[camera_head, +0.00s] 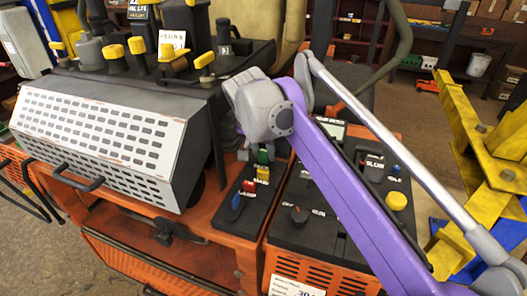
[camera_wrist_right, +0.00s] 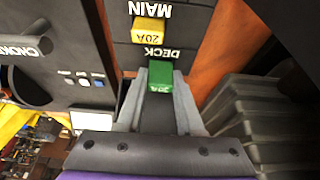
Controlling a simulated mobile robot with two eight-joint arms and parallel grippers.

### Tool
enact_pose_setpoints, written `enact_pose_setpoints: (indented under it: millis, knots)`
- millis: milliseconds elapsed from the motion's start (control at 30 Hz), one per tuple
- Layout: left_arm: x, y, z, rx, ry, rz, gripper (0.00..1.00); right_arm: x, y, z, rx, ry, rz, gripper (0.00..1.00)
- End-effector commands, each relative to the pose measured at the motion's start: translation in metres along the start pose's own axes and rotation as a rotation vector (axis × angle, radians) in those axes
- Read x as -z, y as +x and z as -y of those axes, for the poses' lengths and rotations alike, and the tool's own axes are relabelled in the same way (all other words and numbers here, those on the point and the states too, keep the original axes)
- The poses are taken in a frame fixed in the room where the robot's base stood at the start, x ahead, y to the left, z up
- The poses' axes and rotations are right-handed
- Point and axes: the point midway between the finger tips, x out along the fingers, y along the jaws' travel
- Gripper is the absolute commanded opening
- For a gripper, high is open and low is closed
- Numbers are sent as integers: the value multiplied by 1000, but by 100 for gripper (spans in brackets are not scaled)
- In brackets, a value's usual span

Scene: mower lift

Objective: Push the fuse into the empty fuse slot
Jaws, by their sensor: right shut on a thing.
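The green fuse (camera_wrist_right: 160,76) sits between the fingertips of my right gripper (camera_wrist_right: 160,80) in the right wrist view, by the DECK label. My right gripper is shut on it. In the head view the green fuse (camera_head: 263,156) shows at the far end of the black fuse panel (camera_head: 232,220), just below my right gripper (camera_head: 256,148). The slot under the fuse is hidden, and I cannot tell how deep the fuse sits. A yellow fuse (camera_head: 262,173) marked 20A, a red fuse (camera_head: 249,186) and a blue fuse (camera_head: 237,201) stand in the panel. My left gripper is not in view.
A black control panel (camera_head: 297,226) with knobs and a yellow button (camera_head: 396,200) lies right of the fuse panel. A white perforated cover (camera_head: 95,130) and the black engine part are to the left. Yellow metal beams (camera_head: 475,150) stand at the right.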

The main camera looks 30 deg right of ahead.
Motion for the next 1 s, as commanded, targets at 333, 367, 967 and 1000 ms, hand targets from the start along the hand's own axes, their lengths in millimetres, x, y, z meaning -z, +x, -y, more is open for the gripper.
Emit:
enact_pose_setpoints:
  millis: [333,367,967,1000]
  knots:
    - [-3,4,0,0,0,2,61,-3,7,0,0,0,0,0]
    - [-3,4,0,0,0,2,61,-3,8,0,0,0,0,0]
    - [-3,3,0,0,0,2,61,-3,7,0,-1,0,0,71]
    - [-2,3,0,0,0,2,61,-3,6,0,0,0,0,71]
